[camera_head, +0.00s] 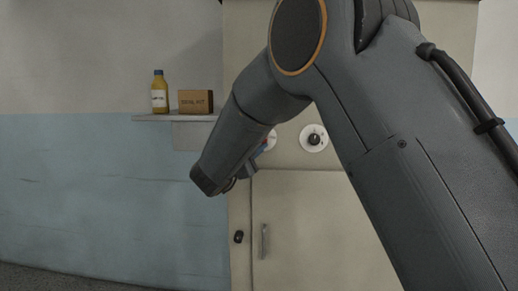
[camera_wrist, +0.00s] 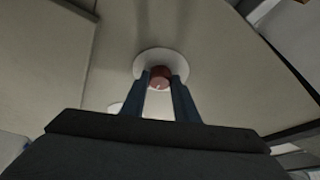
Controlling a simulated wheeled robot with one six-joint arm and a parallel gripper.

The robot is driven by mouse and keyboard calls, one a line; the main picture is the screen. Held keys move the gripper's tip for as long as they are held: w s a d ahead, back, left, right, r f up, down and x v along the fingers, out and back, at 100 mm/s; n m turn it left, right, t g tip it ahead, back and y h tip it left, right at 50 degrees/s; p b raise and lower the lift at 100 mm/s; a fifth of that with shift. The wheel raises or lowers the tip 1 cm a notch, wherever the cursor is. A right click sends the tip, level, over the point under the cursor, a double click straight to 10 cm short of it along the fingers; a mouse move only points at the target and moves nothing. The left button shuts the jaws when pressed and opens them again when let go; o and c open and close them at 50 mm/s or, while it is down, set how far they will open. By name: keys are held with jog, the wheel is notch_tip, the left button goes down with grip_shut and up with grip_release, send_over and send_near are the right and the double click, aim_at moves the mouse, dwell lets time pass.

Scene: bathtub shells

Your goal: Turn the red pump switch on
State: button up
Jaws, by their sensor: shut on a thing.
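The red pump switch (camera_wrist: 160,75) is a round red knob on a white disc (camera_wrist: 176,58), fixed to a pale cabinet panel. In the wrist view my gripper (camera_wrist: 163,84) has its two blue fingers on either side of the knob, shut on it. A small pale mark shows on the knob's face. In the head view my gripper (camera_head: 259,152) reaches the panel, and my arm hides most of the switch. Only part of its white disc (camera_head: 272,139) shows there.
A second dial with a black knob (camera_head: 314,139) sits to the right on the panel. Below is a cabinet door with a handle (camera_head: 263,241). At left, a wall shelf (camera_head: 150,117) holds a yellow bottle (camera_head: 159,93) and a brown box (camera_head: 195,101).

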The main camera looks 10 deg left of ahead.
jog(key=shift+m+g+b, duration=0.4)
jog(key=shift+m+b, duration=0.05)
jog(key=shift+m, duration=0.75)
jog(key=o, duration=1.1)
jog(key=shift+r, duration=0.1)
jog(key=shift+c, duration=0.2)
jog(key=shift+s, duration=0.1)
jog(key=b+v, duration=0.1)
jog(key=v, duration=0.6)
jog(key=shift+s+a, duration=0.15)
jog(key=shift+s, duration=0.1)
